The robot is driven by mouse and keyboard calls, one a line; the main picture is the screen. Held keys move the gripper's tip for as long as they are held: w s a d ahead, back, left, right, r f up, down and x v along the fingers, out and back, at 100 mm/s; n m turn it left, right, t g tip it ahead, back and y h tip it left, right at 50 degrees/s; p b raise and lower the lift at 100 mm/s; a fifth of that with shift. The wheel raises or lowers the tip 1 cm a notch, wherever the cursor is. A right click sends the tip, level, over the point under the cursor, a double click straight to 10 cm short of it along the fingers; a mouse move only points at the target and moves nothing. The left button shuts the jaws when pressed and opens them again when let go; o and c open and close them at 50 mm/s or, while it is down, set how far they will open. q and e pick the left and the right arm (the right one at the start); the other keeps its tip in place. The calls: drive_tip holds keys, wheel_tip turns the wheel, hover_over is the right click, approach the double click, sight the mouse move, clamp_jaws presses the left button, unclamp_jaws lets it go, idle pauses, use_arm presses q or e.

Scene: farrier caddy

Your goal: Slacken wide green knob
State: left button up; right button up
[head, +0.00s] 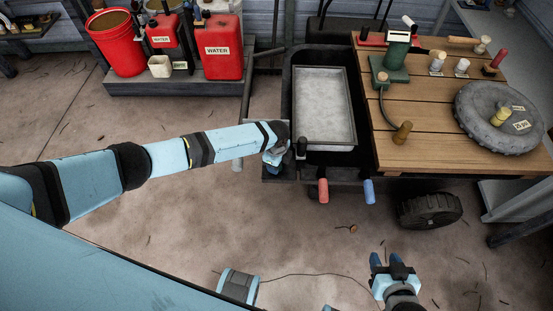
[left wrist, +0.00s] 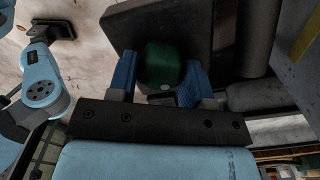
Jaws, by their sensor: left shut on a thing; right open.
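The wide green knob (left wrist: 160,66) shows in the left wrist view, dark green with a rounded, blocky shape. My left gripper (left wrist: 159,78) is shut on it, with a blue finger pad on each side. In the head view my left gripper (head: 273,158) reaches to the near left corner of the caddy cart, and its wrist hides the knob there. My right gripper (head: 391,261) is open and empty above the floor, in front of the cart and well apart from it.
The cart carries a grey metal tray (head: 324,142) and a wooden top (head: 430,157) with a grey wheel-like disc (head: 480,115) and several tools. Red and blue handles (head: 323,190) stick out at its front. Red water containers (head: 223,47) stand behind left. The floor in front is mostly clear.

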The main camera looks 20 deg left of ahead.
use_arm(q)
drive_tip(key=n+p, duration=0.1)
drive_tip(key=n, duration=0.1)
drive_tip(key=shift+r+n+p, duration=0.1)
drive_tip(key=shift+n+p, duration=0.2)
drive_tip(key=shift+n, duration=0.1)
drive_tip(key=n+p, duration=0.1)
drive_tip(key=n, duration=0.2)
drive_tip(key=shift+n+p, duration=0.3)
drive_tip(key=shift+p, duration=0.1)
drive_tip(key=shift+n+p, duration=0.75)
drive_tip(key=shift+n, duration=0.95)
drive_tip(key=o, duration=0.9)
